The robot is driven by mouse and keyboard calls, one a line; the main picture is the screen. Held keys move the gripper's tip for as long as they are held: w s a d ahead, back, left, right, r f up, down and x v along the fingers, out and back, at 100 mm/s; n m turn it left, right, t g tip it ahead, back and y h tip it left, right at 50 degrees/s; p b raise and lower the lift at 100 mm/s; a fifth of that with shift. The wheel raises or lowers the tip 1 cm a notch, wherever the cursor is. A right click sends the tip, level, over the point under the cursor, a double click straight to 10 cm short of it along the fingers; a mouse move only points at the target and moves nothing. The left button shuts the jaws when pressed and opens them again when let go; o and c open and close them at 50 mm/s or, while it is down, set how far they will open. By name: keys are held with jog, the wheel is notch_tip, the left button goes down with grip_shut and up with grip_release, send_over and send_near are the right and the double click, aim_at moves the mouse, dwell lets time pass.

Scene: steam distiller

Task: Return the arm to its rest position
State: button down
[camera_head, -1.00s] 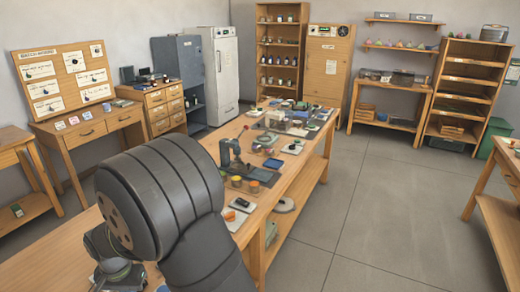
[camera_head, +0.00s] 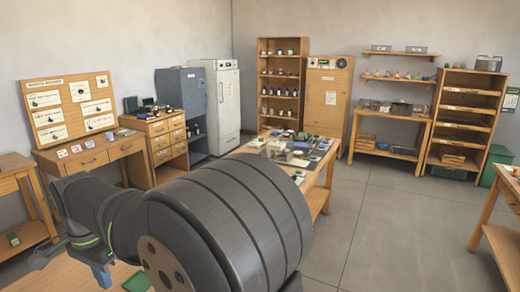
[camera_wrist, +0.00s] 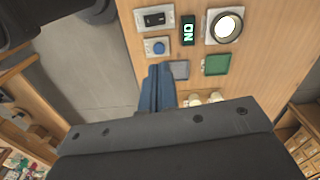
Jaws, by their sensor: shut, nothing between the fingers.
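My gripper (camera_wrist: 157,75) shows in the wrist view as two blue fingers pressed together, shut and empty. There a small blue part, likely the fingers, shows above the near bench (camera_head: 35,275).
In the wrist view the bench holds a switch box (camera_wrist: 155,18), a blue button (camera_wrist: 158,47), a lit green sign (camera_wrist: 188,30), a round dial (camera_wrist: 226,26) and a green pad (camera_wrist: 217,64). In the head view a cluttered long table (camera_head: 318,170) stands beyond my arm, with open floor (camera_head: 380,230) to its right.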

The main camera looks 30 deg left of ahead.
jog(key=shift+m, duration=0.8)
jog(key=r, duration=0.3)
jog(key=d+r, duration=0.1)
jog(key=r, duration=0.1)
jog(key=shift+s+d+r, duration=0.1)
jog(key=shift+d+r, duration=0.05)
jog(key=shift+r, duration=0.25)
